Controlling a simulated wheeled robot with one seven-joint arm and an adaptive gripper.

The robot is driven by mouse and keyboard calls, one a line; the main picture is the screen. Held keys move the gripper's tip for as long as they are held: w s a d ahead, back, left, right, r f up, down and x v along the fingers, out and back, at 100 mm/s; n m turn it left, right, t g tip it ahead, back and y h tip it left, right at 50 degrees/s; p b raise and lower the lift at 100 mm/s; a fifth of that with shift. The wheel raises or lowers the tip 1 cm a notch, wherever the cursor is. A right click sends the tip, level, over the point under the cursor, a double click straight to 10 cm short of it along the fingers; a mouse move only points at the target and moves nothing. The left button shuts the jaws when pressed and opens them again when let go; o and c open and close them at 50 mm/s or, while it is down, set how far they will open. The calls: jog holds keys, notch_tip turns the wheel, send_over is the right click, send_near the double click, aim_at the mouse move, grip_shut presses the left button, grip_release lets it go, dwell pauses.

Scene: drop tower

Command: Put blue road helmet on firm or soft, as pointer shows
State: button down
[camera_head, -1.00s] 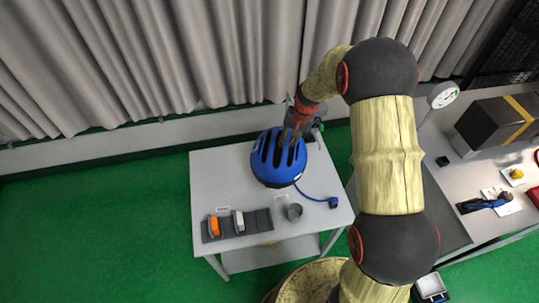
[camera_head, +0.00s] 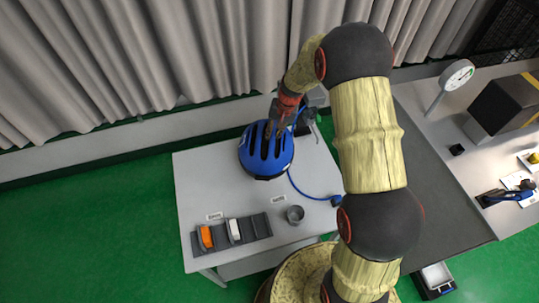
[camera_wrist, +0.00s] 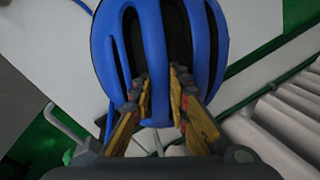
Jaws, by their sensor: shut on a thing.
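The blue road helmet (camera_head: 258,160) is over the white table at the left, its vented shell upward. My gripper (camera_head: 275,127) is shut on the shell from the far side. In the wrist view, the fingertips of my gripper (camera_wrist: 161,92) are in the vents of the helmet (camera_wrist: 103,48), around a rib. I cannot tell whether the helmet touches the table (camera_head: 195,180). A round white dial (camera_head: 457,74) stands on a post at the right; its face has a green mark, but the pointer is too small to read. No firm or soft label is readable.
A grey rack (camera_head: 262,224) with orange and white blocks, a grey cup (camera_head: 295,214) and a blue cord (camera_head: 310,193) are on the white table. A right-hand bench (camera_head: 425,120) holds a dark box (camera_head: 505,105), a blue item (camera_head: 497,198) and a yellow item (camera_head: 534,158).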

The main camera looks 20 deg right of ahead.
jog(key=s+d+x, duration=0.1)
jog(key=x, duration=0.7)
jog(key=shift+d+f, duration=0.35)
jog(key=c, duration=2.2)
grip_release()
jog(key=shift+f+b, duration=0.2)
jog(key=shift+b, duration=0.1)
jog(key=o, duration=0.5)
jog(key=shift+r, duration=0.15)
